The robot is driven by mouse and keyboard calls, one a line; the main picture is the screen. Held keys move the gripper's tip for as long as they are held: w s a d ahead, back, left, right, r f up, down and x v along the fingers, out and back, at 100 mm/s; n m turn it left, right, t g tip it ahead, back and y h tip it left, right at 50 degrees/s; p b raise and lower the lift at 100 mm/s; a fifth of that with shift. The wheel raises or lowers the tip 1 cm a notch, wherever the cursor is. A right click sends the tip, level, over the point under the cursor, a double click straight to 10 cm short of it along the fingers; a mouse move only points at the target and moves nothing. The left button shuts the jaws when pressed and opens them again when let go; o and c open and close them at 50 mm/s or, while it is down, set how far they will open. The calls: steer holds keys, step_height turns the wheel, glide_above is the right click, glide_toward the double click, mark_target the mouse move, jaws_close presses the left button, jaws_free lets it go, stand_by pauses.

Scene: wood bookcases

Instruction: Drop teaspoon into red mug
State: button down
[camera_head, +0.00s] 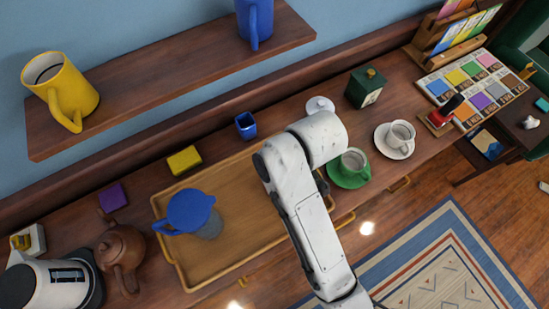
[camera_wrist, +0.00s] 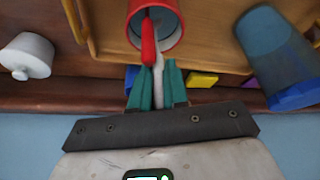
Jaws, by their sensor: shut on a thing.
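The red mug (camera_wrist: 134,14) stands at the top of the wrist view, its mouth facing the camera and its red handle (camera_wrist: 148,42) toward my gripper. My gripper (camera_wrist: 158,82) has teal fingers shut on a thin pale teaspoon (camera_wrist: 158,64). The spoon runs from the fingers up across the mug's near rim, beside the handle, and overlaps the mouth in the picture. I cannot tell whether its end is inside or above the mug. In the head view my arm hides the mug, the spoon and the fingers.
The wooden tray (camera_head: 185,268) holds a blue-lidded carafe (camera_head: 190,210). A shelf (camera_head: 160,85) with yellow and blue mugs hangs above.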

steer(key=c, duration=1.1)
jaws_free()
steer(key=shift+o, duration=0.2)
steer(key=shift+s+d, duration=0.5)
steer(key=shift+d, duration=0.35)
steer(key=shift+s+d, duration=0.5)
steer(key=shift+d, duration=0.3)
